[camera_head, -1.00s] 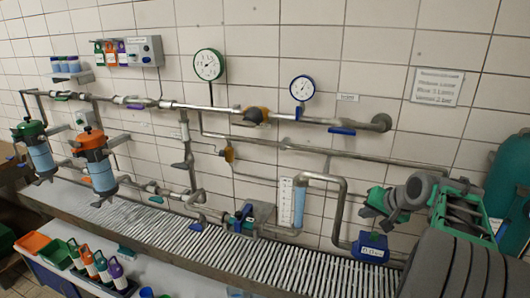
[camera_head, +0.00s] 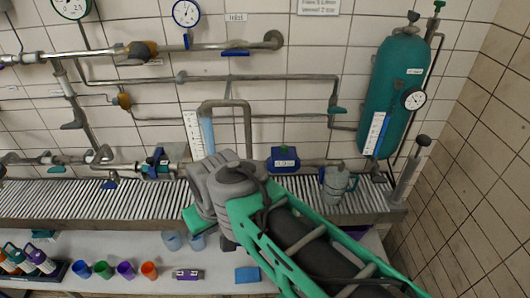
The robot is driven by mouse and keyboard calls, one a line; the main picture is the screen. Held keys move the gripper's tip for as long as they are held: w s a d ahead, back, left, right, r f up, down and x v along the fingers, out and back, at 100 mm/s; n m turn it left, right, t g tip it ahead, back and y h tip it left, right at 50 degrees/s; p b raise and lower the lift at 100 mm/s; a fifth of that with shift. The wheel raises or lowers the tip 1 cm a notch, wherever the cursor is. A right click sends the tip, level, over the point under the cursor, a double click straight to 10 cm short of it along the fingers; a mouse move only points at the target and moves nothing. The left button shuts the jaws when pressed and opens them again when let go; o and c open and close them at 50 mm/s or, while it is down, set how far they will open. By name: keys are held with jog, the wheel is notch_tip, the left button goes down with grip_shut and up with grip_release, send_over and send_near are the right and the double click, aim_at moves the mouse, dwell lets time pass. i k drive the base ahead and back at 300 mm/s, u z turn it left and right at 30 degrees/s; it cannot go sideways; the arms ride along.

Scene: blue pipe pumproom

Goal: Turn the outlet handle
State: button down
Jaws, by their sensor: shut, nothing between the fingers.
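Several valve handles show on the pipes, and I cannot tell from lettering which is the outlet handle. A blue handle (camera_head: 235,53) hangs under the upper pipe, below a small wall label (camera_head: 236,17). A teal handle (camera_head: 338,110) is on the pipe left of the green tank. A blue valve body (camera_head: 285,159) with a white label sits on the lower pipe. My gripper (camera_head: 197,219) is shut, at the lower middle in front of the slatted ledge, apart from these handles. My wrist hides most of it; its fingertips are not clear.
A teal tank (camera_head: 394,95) with a gauge stands at right. The slatted ledge (camera_head: 90,200) runs below the pipes. Colored cups (camera_head: 125,269) and bottles (camera_head: 40,258) stand on the lower shelf. A grey pump (camera_head: 335,185) stands on the ledge.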

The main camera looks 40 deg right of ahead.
aim_at(322, 170)
jog(key=z, duration=1.6)
jog(key=k, duration=1.25)
jog(key=u, duration=0.55)
jog(key=i, duration=0.8)
jog(key=u, duration=0.45)
